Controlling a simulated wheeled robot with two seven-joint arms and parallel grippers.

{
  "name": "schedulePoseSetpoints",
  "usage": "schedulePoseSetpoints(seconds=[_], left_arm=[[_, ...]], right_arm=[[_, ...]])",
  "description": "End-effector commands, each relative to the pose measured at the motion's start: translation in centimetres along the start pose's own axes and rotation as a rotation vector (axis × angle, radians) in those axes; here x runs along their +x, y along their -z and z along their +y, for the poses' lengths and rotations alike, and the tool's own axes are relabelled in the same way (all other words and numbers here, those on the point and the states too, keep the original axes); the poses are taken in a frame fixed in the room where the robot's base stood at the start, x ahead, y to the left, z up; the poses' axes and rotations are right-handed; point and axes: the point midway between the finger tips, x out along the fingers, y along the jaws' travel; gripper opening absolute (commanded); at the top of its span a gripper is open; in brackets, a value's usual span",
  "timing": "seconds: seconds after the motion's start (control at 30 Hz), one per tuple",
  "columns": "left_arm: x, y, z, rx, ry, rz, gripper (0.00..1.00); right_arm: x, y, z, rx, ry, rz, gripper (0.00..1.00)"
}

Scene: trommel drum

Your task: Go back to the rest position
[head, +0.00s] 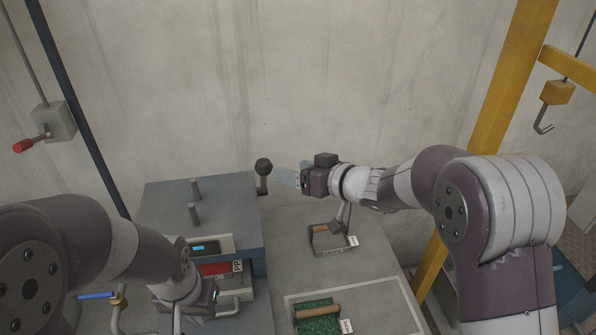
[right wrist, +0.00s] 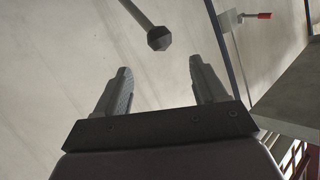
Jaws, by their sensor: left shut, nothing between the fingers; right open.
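My right gripper (head: 284,177) points left, its pale fingers beside a dark ball-topped lever (head: 263,168) at the corner of the grey cabinet. In the right wrist view the two fingers (right wrist: 160,85) are spread with nothing between them. The lever's dark knob (right wrist: 160,38) shows beyond the fingertips, apart from them. My left gripper (head: 178,319) is low at the left, pointing down in front of the cabinet. It is shut, and its tips are near the bottom edge of the picture.
The grey cabinet (head: 160,205) has two upright pegs on top and a red-labelled panel. A pale table (head: 290,235) holds a small grey tray (head: 318,244) and a green-lined tray (head: 313,313). A yellow post (head: 497,105) and hook (head: 543,122) stand right; a red-tipped switch (head: 30,143) is left.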

Motion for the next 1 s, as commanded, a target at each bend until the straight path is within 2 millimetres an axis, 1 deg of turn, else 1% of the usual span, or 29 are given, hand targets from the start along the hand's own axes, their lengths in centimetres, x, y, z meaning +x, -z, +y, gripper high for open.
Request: schedulePoseSetpoints(seconds=[0.2,0.27,0.33,0.37,0.4,0.43,0.47,0.5,0.57,0.6,0.67,0.7,0.77,0.8,0.83,0.87,0.9,1.0], left_arm=[[0.0,0.0,0.0,0.0,0.0,0.0,0.0],[0.0,0.0,0.0,0.0,0.0,0.0,0.0],[0.0,0.0,0.0,0.0,0.0,0.0,0.0],[0.0,0.0,0.0,0.0,0.0,0.0,0.0],[0.0,0.0,0.0,0.0,0.0,0.0,0.0],[0.4,0.0,0.0,0.0,0.0,0.0,0.0],[1.1,-0.1,0.0,0.0,0.0,0.0,0.0],[2.2,-0.2,0.0,0.0,0.0,0.0,0.0],[3.8,-0.5,0.0,0.0,0.0,0.0,0.0],[4.8,-0.6,0.0,0.0,0.0,-0.001,0.0],[6.4,-0.8,0.0,0.0,0.0,-0.001,0.0],[7.5,-0.9,0.0,0.0,0.0,-0.001,0.0],[9.0,-1.1,0.0,0.0,0.0,-0.001,0.0],[10.2,-1.2,0.0,0.0,0.0,0.0,0.0],[11.2,-1.3,0.0,0.0,0.0,0.0,0.0],[12.0,-1.4,0.0,0.0,0.0,0.0,0.0],[12.4,-1.5,0.0,0.0,0.0,-0.001,0.0],[12.6,-1.5,0.0,0.0,0.0,0.0,0.0]], right_arm=[[0.0,0.0,0.0,-0.001,0.0,0.0,0.71],[0.0,-0.1,0.1,-0.029,-0.005,-0.004,0.71],[-0.1,-1.1,2.0,-0.099,-0.095,-0.047,0.71],[-0.5,-2.3,3.2,-0.114,-0.159,-0.085,0.71],[-1.6,-4.3,5.0,-0.125,-0.261,-0.158,0.71],[-2.8,-6.2,6.3,-0.121,-0.342,-0.223,0.71],[-4.2,-8.7,7.5,-0.111,-0.417,-0.297,0.71],[-6.4,-12.1,8.6,-0.084,-0.502,-0.405,0.71],[-9.9,-17.1,9.1,-0.023,-0.59,-0.566,0.71],[-12.1,-20.2,8.8,0.029,-0.624,-0.669,0.71],[-15.3,-24.6,7.5,0.119,-0.649,-0.804,0.71],[-17.0,-27.1,6.4,0.183,-0.651,-0.877,0.71],[-19.1,-30.4,4.5,0.281,-0.645,-0.96,0.71],[-20.0,-32.3,3.4,0.348,-0.644,-0.99,0.71],[-20.5,-33.6,2.8,0.395,-0.648,-0.997,0.71],[-20.7,-34.4,2.5,0.426,-0.655,-0.987,0.71],[-20.8,-34.6,2.6,0.434,-0.663,-0.97,0.71],[-20.8,-34.3,3.0,0.433,-0.671,-0.952,0.71]])
